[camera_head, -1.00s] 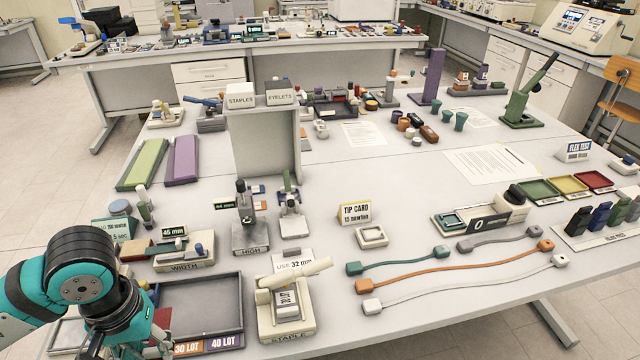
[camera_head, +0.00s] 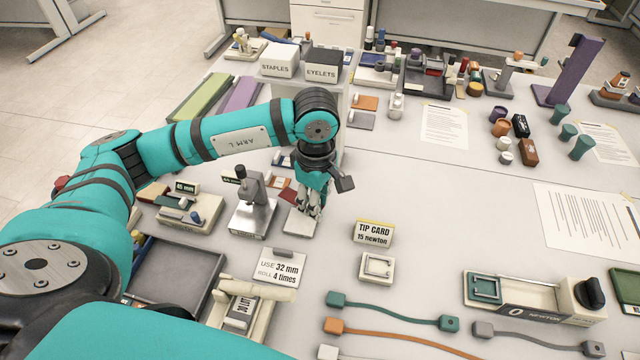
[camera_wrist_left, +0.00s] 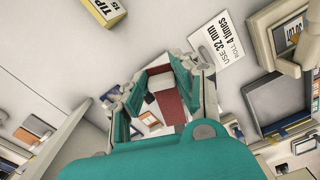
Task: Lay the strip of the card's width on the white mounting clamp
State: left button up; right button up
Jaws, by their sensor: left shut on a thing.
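The card (camera_head: 280,269) reads "USE 32 mm" and stands behind the staple device; it also shows in the left wrist view (camera_wrist_left: 215,42). My left gripper (camera_head: 309,205) points down beside the silver press, shut on a dark red strip. The strip (camera_wrist_left: 170,98) shows between the fingers in the left wrist view; its width cannot be read. A white base (camera_head: 300,225), seemingly the white mounting clamp, lies directly under the gripper. The gripper hides most of it, and I cannot tell whether the strip touches it. My right gripper is not in view.
The silver press (camera_head: 250,210) stands close left of the gripper. The tip card (camera_head: 373,234) and a small white square frame (camera_head: 377,268) are to the right. The staple device (camera_head: 246,305) is in front. Bare table lies behind the tip card.

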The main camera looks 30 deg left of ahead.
pick_arm(q)
jog(key=n, duration=0.1)
jog(key=a+n, duration=0.1)
jog(key=n, duration=0.1)
jog(key=shift+w+a+p, duration=0.1)
jog(key=shift+w+p, duration=0.15)
jog(key=shift+p, duration=0.05)
jog(key=shift+w+n, duration=0.25)
jog(key=shift+n, duration=0.15)
jog(key=shift+w+f, duration=0.1)
jog(key=shift+w, duration=0.1)
jog(key=shift+d, duration=0.2)
jog(key=shift+f+b, duration=0.1)
jog(key=shift+b, duration=0.35)
jog(key=f+b, duration=0.2)
jog(key=w+f+b, duration=0.1)
jog(key=b, duration=0.1)
jog(key=shift+a+f, duration=0.15)
jog(key=shift+f, duration=0.2)
jog(key=shift+w+f+b, duration=0.3)
jog(key=shift+f+b, duration=0.5)
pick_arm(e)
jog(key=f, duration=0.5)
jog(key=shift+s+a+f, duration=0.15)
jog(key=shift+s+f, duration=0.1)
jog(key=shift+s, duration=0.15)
